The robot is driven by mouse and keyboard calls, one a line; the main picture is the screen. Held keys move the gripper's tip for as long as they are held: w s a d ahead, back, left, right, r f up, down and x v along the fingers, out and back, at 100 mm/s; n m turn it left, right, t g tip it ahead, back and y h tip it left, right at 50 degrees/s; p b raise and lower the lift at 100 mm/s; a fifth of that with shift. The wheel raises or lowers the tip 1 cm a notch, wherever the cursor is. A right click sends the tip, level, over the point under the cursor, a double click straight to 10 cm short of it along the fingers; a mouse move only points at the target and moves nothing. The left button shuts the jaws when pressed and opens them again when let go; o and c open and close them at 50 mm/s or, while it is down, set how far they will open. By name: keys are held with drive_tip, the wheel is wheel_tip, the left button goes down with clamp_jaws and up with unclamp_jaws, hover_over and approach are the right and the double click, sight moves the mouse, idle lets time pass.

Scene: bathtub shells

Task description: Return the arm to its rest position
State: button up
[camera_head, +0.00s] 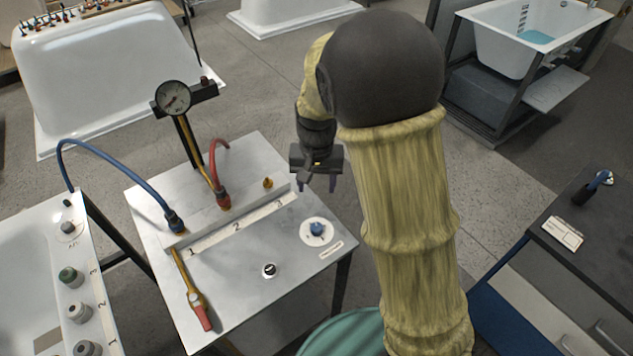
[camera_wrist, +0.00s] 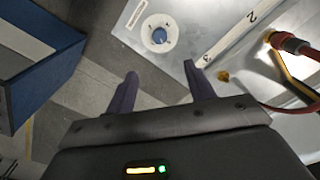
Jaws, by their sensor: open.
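My arm rises on the right of centre in the head view, wrapped in a yellowish sleeve with a dark round joint on top. My gripper (camera_head: 319,186) hangs near the right back corner of the metal worktable (camera_head: 245,285), pointing down. In the wrist view my gripper (camera_wrist: 158,85) shows two dark fingers spread apart with nothing between them. Below and beyond them are the grey floor and the table edge, with a blue knob (camera_wrist: 159,36) on a white disc. The same blue knob (camera_head: 317,229) sits at the table's right side.
Blue (camera_head: 112,152) and red (camera_head: 213,160) hoses join the table's raised back block. A white tub with knobs (camera_head: 75,279) is at left. A dark counter (camera_head: 602,245) is at right. Floor shows between table and counter.

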idle(0.4)
drive_tip(key=s+d+r+t, duration=0.2)
drive_tip(key=s+d, duration=1)
drive_tip(key=d, duration=0.1)
drive_tip(key=shift+s+d+r+n+t, duration=0.2)
drive_tip(key=shift+d+r+n+t, duration=0.1)
drive_tip(key=shift+d+r+n, duration=0.1)
idle(1.4)
idle(1.6)
